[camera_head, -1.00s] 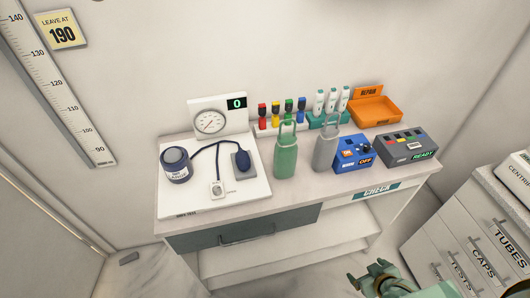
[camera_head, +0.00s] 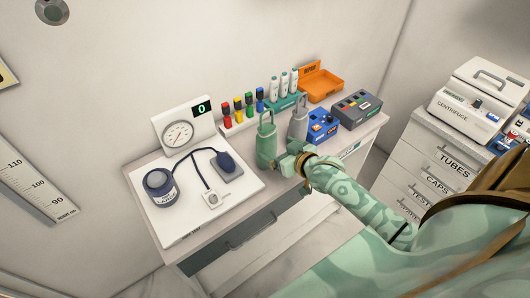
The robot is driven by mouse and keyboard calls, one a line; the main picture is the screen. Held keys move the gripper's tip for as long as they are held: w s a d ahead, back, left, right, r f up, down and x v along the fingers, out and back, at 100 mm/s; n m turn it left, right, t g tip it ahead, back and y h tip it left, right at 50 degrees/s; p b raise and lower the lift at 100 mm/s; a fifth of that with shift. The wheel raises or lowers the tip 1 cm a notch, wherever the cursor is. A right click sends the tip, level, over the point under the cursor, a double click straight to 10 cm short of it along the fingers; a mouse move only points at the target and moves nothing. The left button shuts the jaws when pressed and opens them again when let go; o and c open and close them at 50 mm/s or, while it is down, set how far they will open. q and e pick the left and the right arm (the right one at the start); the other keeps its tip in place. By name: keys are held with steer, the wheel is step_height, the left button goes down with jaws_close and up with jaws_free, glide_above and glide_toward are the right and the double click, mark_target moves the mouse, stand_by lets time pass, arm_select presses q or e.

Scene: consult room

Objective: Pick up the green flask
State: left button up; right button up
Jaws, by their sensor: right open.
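The green flask (camera_head: 266,144) stands upright on the desk, with a loop handle on top. A similar grey flask (camera_head: 298,124) stands just right of it, its lower part hidden behind my gripper. My right gripper (camera_head: 282,165) comes in from the right, at the lower right side of the green flask. It is open; its fingertips overlap the flask's edge in the picture, and I cannot tell whether they touch it or reach around it. My left gripper is out of view.
The desk (camera_head: 187,252) also holds a blood pressure set on a white board (camera_head: 222,210), a dial box (camera_head: 180,135), coloured bottles (camera_head: 238,108), a blue box (camera_head: 322,126), a grey box (camera_head: 357,109) and an orange tray (camera_head: 322,88). A drawer cabinet (camera_head: 425,150) stands right.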

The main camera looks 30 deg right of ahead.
mark_target(271, 145)
steer(key=b+x, duration=0.1)
steer(key=x, duration=0.6)
steer(key=shift+w+d, duration=0.1)
steer(key=shift+w, duration=0.1)
steer(key=shift+s, duration=0.1)
steer(key=shift+c, duration=0.7)
steer(key=c, duration=1.1)
